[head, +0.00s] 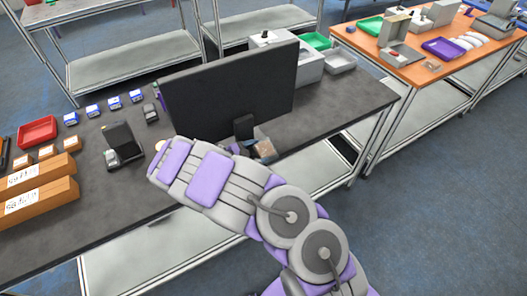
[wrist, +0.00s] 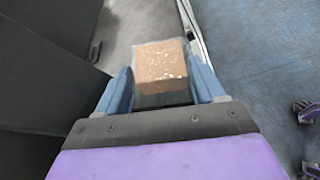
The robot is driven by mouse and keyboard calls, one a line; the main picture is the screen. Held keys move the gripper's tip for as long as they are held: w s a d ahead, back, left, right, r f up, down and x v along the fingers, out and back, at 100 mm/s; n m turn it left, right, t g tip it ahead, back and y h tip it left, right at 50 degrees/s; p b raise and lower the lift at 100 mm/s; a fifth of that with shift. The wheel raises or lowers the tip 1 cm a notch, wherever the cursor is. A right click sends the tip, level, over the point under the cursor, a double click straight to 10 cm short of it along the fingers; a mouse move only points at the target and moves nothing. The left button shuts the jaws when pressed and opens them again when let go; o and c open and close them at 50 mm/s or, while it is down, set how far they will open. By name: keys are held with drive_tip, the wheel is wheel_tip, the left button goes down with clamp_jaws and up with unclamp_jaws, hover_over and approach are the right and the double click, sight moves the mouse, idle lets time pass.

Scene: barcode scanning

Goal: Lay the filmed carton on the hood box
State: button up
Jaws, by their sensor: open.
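The filmed carton (wrist: 160,64) is a brown block with pale glints and clear film around it. In the wrist view it sits between the two blue fingers of my gripper (wrist: 163,82), which is open with a finger on each side. I cannot tell whether either finger touches it. In the head view the carton (head: 265,150) is near the front edge of the dark table, right of the monitor stand, and my arm partly covers that area. A grey box (head: 310,68) behind the monitor's right side may be the hood box; I cannot tell for sure.
The large black monitor (head: 232,92) stands close behind my gripper. A clear bin (head: 340,62) and a green tray (head: 316,41) are at the table's back right. A scanner-like device (head: 122,146) and orange cartons (head: 40,182) are left. Bare tabletop (head: 345,98) lies to the right.

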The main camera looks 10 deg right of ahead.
drive_tip(key=c, duration=0.9)
drive_tip(key=shift+o, duration=0.2)
drive_tip(key=shift+r, duration=0.15)
wheel_tip(320, 180, up, 18)
drive_tip(key=p, duration=0.4)
